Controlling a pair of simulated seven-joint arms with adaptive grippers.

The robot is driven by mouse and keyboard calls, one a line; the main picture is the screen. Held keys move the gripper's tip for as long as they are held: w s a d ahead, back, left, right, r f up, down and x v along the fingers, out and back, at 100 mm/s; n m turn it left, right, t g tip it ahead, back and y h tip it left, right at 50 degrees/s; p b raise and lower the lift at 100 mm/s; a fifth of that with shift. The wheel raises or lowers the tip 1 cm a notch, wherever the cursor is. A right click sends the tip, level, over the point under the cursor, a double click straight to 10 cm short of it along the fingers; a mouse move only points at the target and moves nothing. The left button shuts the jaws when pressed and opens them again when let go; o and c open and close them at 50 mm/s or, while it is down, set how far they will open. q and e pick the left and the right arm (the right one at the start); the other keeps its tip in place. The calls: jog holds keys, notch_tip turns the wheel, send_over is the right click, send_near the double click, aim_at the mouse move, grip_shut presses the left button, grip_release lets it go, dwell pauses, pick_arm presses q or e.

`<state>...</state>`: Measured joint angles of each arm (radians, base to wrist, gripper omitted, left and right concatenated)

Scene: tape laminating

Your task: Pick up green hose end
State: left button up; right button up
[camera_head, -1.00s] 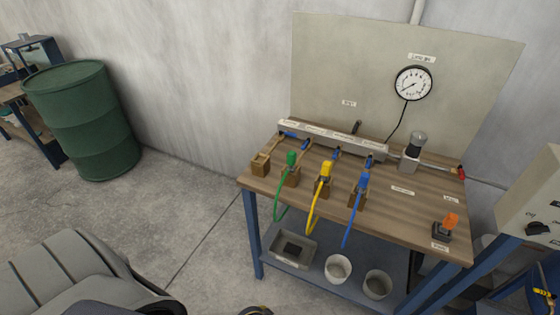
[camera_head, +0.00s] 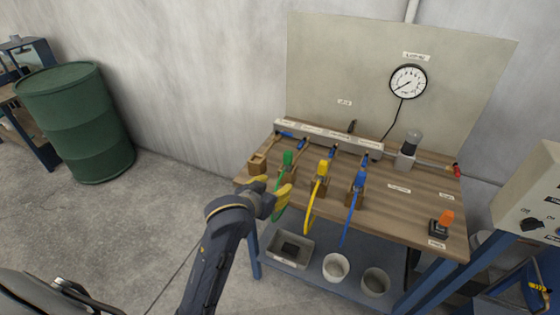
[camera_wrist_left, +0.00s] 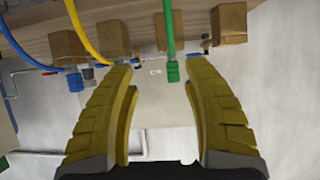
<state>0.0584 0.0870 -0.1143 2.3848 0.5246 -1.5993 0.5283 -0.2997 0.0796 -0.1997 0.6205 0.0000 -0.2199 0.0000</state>
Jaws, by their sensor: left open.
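The green hose end (camera_head: 287,158) stands upright in a wooden block on the workbench (camera_head: 400,208), and its green hose hangs over the front edge. My left gripper (camera_head: 272,186) is at the bench's front left, just in front of the green hose, and partly hides it. In the left wrist view, the open yellow fingers of my left gripper (camera_wrist_left: 160,85) have a gap between them. The green hose end (camera_wrist_left: 172,72) shows beyond the fingertips, nearer the right finger, not gripped. My right gripper is not in view.
The yellow hose end (camera_head: 322,168) and blue hose end (camera_head: 359,181) stand in blocks to the right. A manifold (camera_head: 330,138) runs behind them. A grey tray (camera_head: 290,262) and two buckets sit on the shelf below. An orange-topped switch (camera_head: 445,218) is at the right.

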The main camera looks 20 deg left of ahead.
pick_arm(q)
notch_tip(320, 180, up, 5)
jog(key=s+a+t, duration=0.1)
jog(key=s+a, duration=0.1)
send_near(286, 161)
jog(key=x, duration=0.6)
jog(key=shift+d+f, duration=0.1)
jog(key=shift+d, duration=0.1)
jog(key=shift+x, duration=2.7)
jog(key=shift+a, duration=0.2)
grip_shut()
